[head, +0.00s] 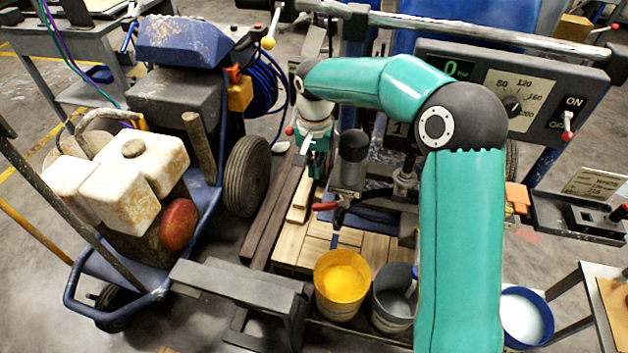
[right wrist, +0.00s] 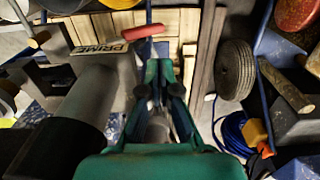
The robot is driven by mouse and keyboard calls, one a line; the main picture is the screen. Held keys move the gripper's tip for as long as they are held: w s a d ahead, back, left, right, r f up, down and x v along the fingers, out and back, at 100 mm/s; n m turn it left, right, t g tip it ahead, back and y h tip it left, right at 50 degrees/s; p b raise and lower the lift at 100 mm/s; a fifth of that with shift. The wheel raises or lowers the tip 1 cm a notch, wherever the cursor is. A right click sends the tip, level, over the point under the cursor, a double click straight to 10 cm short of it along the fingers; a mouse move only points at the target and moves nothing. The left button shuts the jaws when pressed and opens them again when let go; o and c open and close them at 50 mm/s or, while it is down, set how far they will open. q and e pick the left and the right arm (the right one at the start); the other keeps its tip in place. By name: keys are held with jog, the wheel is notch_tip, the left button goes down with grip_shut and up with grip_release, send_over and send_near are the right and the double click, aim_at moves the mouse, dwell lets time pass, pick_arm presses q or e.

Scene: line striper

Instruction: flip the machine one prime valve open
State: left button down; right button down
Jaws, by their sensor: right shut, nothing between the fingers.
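The prime valve's red handle (head: 325,206) sticks out to the left of the machine, above the wooden pallet. In the right wrist view the red handle (right wrist: 143,31) lies crosswise just beyond my fingertips, close to a plate marked PRIME (right wrist: 100,49). My right gripper (head: 316,168) points down behind the handle in the head view, beside the grey cylinder (head: 350,160). It also shows in the right wrist view (right wrist: 161,68), with its fingers shut and empty. I cannot tell whether the fingertips touch the handle. The valve body is partly hidden. My left gripper is not in view.
Yellow (head: 342,285) and grey (head: 393,298) paint buckets stand in front of the valve. A control panel (head: 530,90) is at right. A second machine with a white engine (head: 130,180) and a wheel (head: 247,175) stands at left. Wooden planks lie between.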

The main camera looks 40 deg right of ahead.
jog(key=shift+r, duration=0.5)
